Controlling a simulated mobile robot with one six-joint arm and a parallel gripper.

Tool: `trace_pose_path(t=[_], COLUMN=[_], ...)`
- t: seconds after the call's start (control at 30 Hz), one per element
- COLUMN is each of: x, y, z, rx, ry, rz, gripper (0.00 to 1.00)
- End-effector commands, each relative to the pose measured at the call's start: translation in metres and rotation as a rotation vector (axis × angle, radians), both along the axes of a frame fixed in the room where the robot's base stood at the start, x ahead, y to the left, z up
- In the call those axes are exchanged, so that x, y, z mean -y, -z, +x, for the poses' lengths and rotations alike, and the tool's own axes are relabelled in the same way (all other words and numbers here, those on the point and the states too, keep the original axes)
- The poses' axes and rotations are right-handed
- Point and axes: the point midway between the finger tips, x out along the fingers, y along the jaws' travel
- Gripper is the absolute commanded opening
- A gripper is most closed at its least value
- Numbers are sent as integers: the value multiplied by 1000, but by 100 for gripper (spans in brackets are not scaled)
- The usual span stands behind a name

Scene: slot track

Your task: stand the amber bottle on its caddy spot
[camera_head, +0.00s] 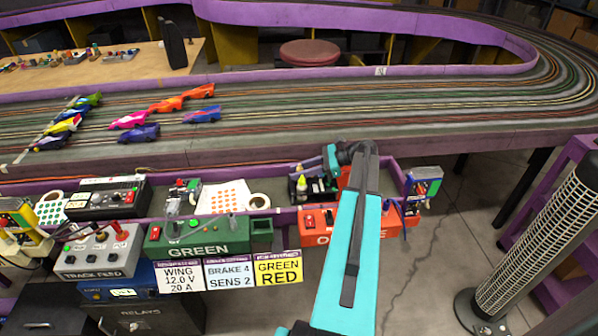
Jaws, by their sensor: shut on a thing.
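The caddy (296,197) is a small black holder in the purple-edged tray in front of the track. A pale bottle with a yellow-green tip (301,186) and other small dark items stand in it. My gripper (327,178) is at the end of the turquoise arm, over the right part of the caddy. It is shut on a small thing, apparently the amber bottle. That bottle is too small and too hidden by my wrist to make out clearly. I cannot tell whether it touches the caddy.
A tape roll (259,201) and a dotted sheet (222,197) lie left of the caddy. A green control box (205,236) and an orange one (318,222) are in front. Toy cars sit on the slot track (300,110) behind.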

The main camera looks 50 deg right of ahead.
Motion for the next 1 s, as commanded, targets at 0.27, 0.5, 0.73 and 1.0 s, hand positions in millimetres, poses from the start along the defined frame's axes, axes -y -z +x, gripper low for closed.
trace_pose_path(t=[0.27,0.5,0.73,1.0], x=[0,0,12,36], y=[1,-1,-8,-22], z=[0,0,-12,-37], rx=[0,0,1,1], ry=[0,0,2,2], rz=[0,0,-1,-1], gripper=[34,34,34,34])
